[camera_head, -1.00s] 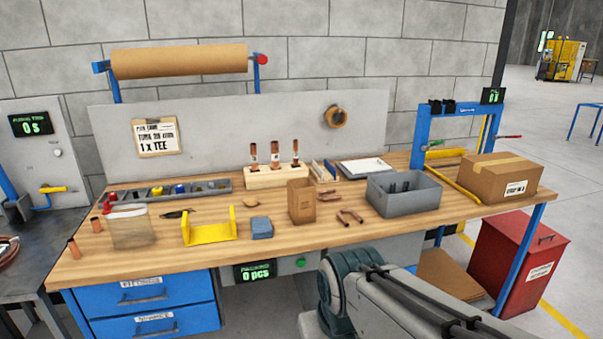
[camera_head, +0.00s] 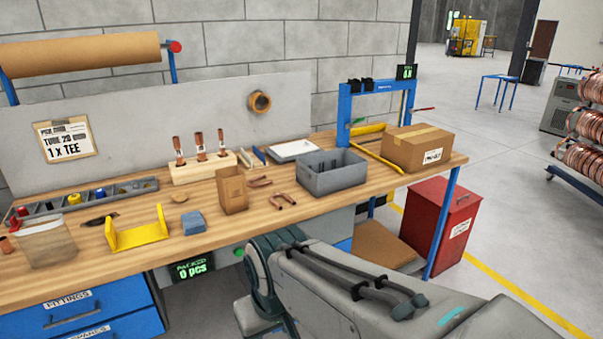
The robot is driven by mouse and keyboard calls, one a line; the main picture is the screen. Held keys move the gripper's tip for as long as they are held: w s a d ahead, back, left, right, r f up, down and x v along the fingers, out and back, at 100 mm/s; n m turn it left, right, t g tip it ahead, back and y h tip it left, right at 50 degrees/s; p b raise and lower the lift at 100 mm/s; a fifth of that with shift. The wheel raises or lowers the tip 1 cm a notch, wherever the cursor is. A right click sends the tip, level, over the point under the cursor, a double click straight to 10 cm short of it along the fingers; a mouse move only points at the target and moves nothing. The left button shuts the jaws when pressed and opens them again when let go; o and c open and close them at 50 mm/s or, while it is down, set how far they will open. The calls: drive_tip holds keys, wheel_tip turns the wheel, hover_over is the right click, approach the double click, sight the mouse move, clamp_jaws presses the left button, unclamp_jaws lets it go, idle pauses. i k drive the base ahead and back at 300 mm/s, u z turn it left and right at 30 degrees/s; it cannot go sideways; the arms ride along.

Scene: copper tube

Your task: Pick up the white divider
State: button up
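I cannot make out with certainty which thing is the white divider. A white flat piece (camera_head: 292,151) lies toward the back of the workbench, right of the wooden block. Thin upright pieces (camera_head: 259,155), one pale and one blue, stand just left of it; they are too small to tell apart well. My arm crosses the lower right in front of the bench. My gripper is not in view.
The workbench (camera_head: 330,218) holds a grey bin (camera_head: 332,178), a cardboard box (camera_head: 417,149), a wooden block (camera_head: 203,169) with copper tubes, a brown paper bag (camera_head: 232,190), a yellow bracket (camera_head: 137,235) and a blue block (camera_head: 194,223). A red bin (camera_head: 440,222) stands to the right.

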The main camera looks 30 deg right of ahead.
sight(245, 156)
drive_tip(key=z, duration=0.25)
drive_tip(key=i, duration=0.3)
drive_tip(key=z, duration=0.9)
drive_tip(key=i, duration=1.4)
drive_tip(key=u, duration=0.8)
drive_tip(key=i, duration=0.4)
drive_tip(key=u, duration=0.35)
